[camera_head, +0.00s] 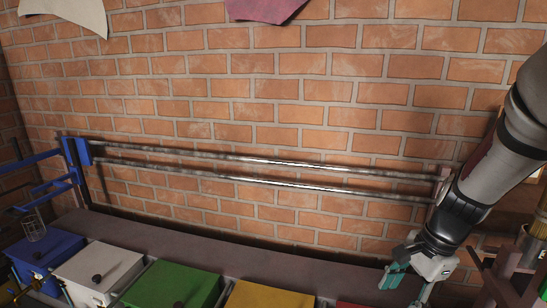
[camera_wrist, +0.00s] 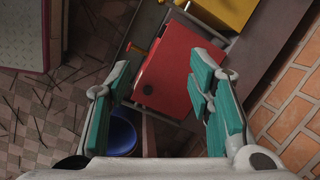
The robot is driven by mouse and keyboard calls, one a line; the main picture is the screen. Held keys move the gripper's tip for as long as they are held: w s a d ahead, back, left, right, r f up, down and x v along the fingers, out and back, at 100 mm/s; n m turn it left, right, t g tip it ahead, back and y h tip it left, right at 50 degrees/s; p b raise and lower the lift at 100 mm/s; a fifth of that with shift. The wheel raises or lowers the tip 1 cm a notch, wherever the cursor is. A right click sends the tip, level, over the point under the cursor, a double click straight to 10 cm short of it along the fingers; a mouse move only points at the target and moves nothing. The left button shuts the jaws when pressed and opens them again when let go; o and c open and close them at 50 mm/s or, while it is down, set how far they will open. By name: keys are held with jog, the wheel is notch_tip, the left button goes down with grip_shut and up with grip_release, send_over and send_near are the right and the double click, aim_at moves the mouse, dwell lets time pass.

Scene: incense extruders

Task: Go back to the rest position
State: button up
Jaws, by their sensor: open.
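My gripper (camera_head: 407,281) is at the lower right of the head view, at the end of my arm and in front of the brick wall. In the wrist view my gripper (camera_wrist: 160,105) shows its two teal-padded fingers spread wide apart, with nothing held between them. A red box (camera_wrist: 172,72) lies beyond the fingers in the wrist view, apart from them. In the head view only a sliver of the red box (camera_head: 352,304) shows at the bottom edge.
Blue (camera_head: 45,252), white (camera_head: 98,270), green (camera_head: 172,285) and yellow (camera_head: 268,297) boxes line the shelf (camera_head: 200,240). Two metal rails (camera_head: 270,162) run along the brick wall (camera_head: 250,100). A blue bucket (camera_wrist: 122,132) stands below in the wrist view. A wooden stand (camera_head: 510,265) is right of my gripper.

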jog(key=s+a+r+n, duration=0.8)
jog(key=s+r, duration=0.3)
jog(key=s, duration=0.1)
jog(key=s+r+n+h, duration=0.25)
jog(key=s+n, duration=0.45)
jog(key=s, duration=0.8)
notch_tip(320, 180, up, 35)
jog(key=t+p, duration=0.3)
jog(key=p, duration=3)
jog(key=shift+w+d+r, duration=0.15)
jog(key=shift+d, duration=0.15)
